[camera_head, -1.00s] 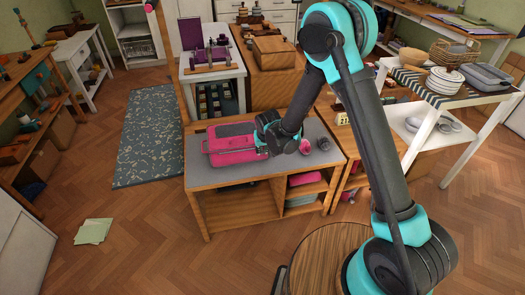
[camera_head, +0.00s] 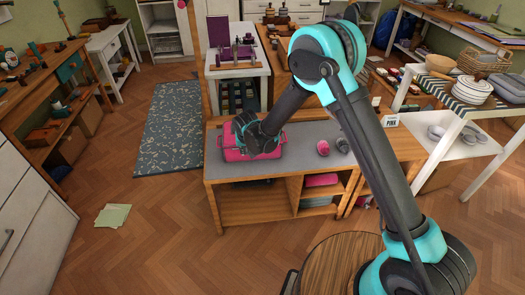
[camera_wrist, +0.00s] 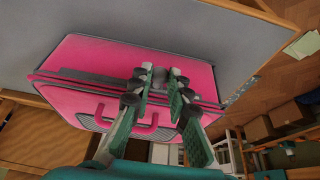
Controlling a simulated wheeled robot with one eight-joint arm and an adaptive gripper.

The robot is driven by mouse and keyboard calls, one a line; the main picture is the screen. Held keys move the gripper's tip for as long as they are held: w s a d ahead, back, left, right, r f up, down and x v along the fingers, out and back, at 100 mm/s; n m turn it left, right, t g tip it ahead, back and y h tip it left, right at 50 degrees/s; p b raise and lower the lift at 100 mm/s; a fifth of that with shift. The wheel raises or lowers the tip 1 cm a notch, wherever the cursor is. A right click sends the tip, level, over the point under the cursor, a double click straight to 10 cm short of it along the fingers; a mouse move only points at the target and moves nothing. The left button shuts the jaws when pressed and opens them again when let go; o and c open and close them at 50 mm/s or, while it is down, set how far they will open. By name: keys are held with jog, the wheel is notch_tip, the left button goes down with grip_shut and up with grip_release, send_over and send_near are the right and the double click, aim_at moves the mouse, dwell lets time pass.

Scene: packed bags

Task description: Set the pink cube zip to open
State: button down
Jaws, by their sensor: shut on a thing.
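The pink cube (camera_head: 268,146), a pink bag with rounded corners, sits on the grey-topped bench. In the wrist view the pink cube (camera_wrist: 85,58) shows a dark zip line (camera_wrist: 75,78) running across it and a pink looped handle (camera_wrist: 148,124) below. My gripper (camera_wrist: 159,78) is at this zip line, near the middle of that view. Its two fingers are shut on a small part of the zip, mostly hidden between the tips. In the head view my gripper (camera_head: 243,124) covers the bag's left part. I cannot tell how far the zip is open.
A pink item (camera_head: 320,180) lies on the shelf below. The bench top between bag and round items is clear.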

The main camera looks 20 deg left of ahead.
jog(key=shift+s+a, duration=0.3)
jog(key=shift+a, duration=0.2)
dwell(0.8)
jog(key=c, duration=1.4)
grip_release()
jog(key=shift+c, duration=0.2)
jog(key=shift+r, duration=0.15)
jog(key=v, duration=1.1)
jog(key=shift+s+r, duration=0.15)
jog(key=shift+r, duration=0.15)
jog(key=shift+d, duration=0.15)
